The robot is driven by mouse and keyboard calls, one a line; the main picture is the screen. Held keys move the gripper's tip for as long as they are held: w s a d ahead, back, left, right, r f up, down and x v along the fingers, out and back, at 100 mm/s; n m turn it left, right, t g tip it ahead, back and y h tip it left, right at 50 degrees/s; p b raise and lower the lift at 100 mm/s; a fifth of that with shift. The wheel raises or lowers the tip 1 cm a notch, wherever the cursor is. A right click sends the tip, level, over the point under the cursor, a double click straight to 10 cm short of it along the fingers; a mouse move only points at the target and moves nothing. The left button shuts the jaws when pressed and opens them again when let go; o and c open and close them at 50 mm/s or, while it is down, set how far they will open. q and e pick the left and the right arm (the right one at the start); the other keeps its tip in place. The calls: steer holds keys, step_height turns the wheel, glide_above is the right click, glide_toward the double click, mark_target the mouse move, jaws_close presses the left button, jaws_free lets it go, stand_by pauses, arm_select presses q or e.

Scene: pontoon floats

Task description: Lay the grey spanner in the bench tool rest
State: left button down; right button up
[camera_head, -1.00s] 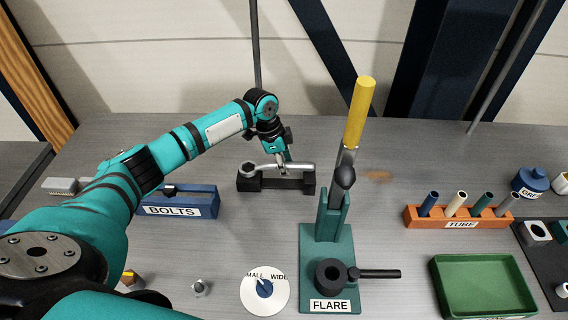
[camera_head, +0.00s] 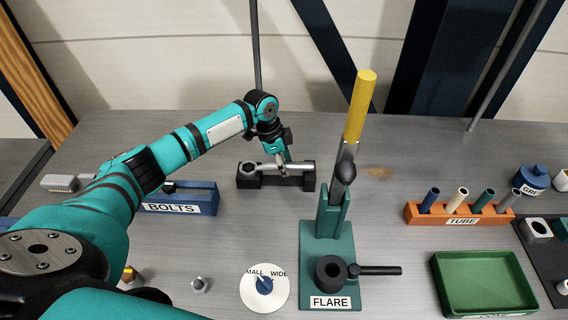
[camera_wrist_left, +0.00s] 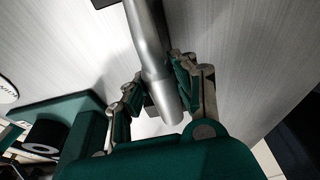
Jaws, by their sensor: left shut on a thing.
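The grey spanner (camera_head: 300,167) lies across the black bench tool rest (camera_head: 276,183) at the back of the bench, its ring end to the left. My left gripper (camera_head: 282,173) is over the spanner's right half. In the left wrist view the spanner's handle (camera_wrist_left: 151,62) runs between the two fingers of my left gripper (camera_wrist_left: 155,95). The gripper is shut on it. The spanner looks down in the rest's notches, but the fingers partly hide the contact. My right gripper is not in view.
The green flare press (camera_head: 333,225) with a yellow lever stands right of the rest. The blue bolts box (camera_head: 180,205) is to the left. An orange tube rack (camera_head: 460,220) and green tray (camera_head: 483,283) are at right. The bench around the rest is mostly clear.

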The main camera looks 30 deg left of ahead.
arm_select(q)
steer(key=c, duration=1)
jaws_free()
steer(key=v, duration=1.2)
